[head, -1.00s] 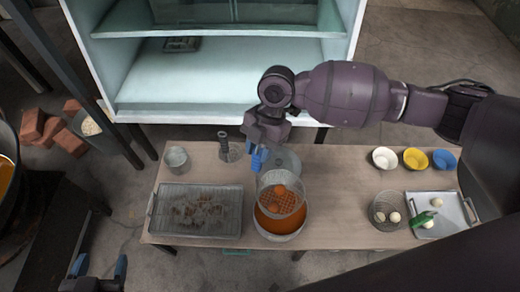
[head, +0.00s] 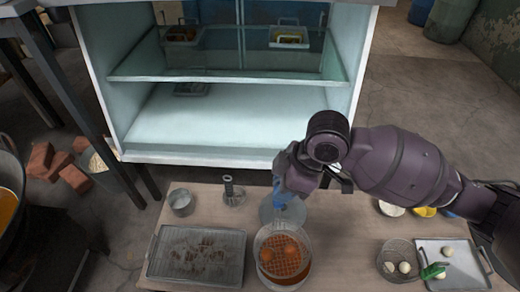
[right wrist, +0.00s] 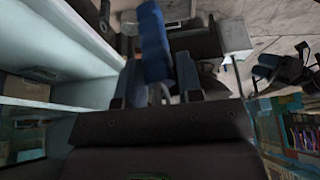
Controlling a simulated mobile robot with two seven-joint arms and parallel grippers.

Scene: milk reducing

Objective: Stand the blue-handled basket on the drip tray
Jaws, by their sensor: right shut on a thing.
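The round wire basket (head: 284,256) holds a few orange-brown pieces and shows over the round pot of orange liquid (head: 282,284). I cannot tell how far it is above or inside the pot. Its blue handle (head: 280,196) is partly hidden by my right gripper (head: 284,190), which is shut on it. In the right wrist view the blue handle (right wrist: 155,45) lies between the dark fingers. The drip tray (head: 153,262), a grey rectangular tray with a rack and crumbs, lies left of the pot. My left gripper is not in view.
A grey disc (head: 270,212) lies behind the pot. A small metal pot (head: 181,202) and a dark-handled tool (head: 230,191) stand behind the tray. At right are bowls (head: 391,208), a wire basket of white balls (head: 386,247) and a metal tray (head: 455,249). A glass-shelved cabinet (head: 225,68) stands behind.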

